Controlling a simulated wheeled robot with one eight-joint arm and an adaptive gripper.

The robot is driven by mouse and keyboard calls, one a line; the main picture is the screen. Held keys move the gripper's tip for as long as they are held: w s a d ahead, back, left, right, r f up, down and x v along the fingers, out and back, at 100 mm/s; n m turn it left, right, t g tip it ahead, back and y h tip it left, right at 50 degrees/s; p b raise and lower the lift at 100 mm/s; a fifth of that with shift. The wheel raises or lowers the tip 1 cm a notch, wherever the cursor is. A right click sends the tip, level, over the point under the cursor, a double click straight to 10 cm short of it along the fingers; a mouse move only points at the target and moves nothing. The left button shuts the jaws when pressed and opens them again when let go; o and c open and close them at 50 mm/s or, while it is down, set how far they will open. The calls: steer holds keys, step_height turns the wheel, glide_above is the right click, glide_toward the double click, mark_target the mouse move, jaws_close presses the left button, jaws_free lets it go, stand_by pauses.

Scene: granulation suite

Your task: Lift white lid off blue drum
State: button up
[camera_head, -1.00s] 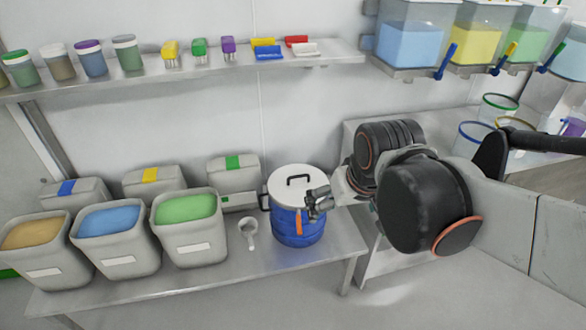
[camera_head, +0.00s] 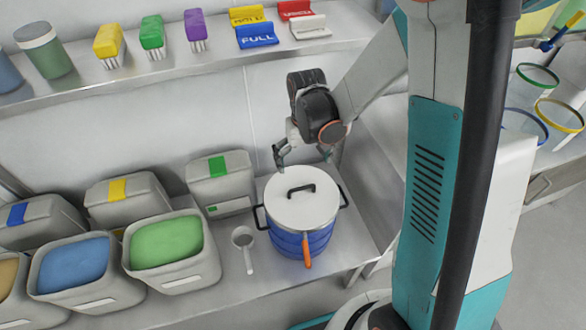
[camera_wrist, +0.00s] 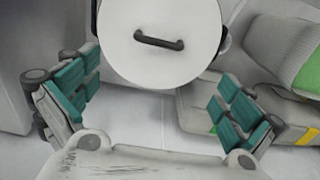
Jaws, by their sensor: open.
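The white lid (camera_head: 296,205) lies flat on the blue drum (camera_head: 287,243), with a black handle (camera_head: 300,189) across its top. In the wrist view the lid (camera_wrist: 165,65) is at the top middle, its handle (camera_wrist: 159,40) lying crosswise. The drum has dark side handles and an orange piece (camera_head: 307,252) on its front. My gripper (camera_head: 303,157) is open and empty, above and behind the drum, apart from the lid. In the wrist view my gripper (camera_wrist: 160,108) has its teal-padded fingers spread wide, short of the lid handle. The drum body is mostly hidden there.
A white scoop (camera_head: 244,247) lies left of the drum. A bin of green material (camera_head: 168,250) and a lidded grey bin (camera_head: 221,185) stand further left. A shelf (camera_head: 160,72) with brushes and coloured signs runs above. The bench right of the drum is clear.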

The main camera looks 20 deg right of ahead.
mark_target(302, 187)
steer(key=f+b, duration=0.1)
steer(key=f, duration=0.2)
steer(key=f+b, duration=0.1)
steer(key=f, duration=0.2)
steer(key=f+b, duration=0.1)
steer(key=f, duration=0.2)
steer(key=shift+w, duration=0.3)
steer(key=shift+s+f+b, duration=0.2)
steer(key=shift+f+b, duration=1.15)
steer(key=shift+f, duration=1.35)
steer(key=shift+r, duration=0.1)
steer(key=c, duration=1.2)
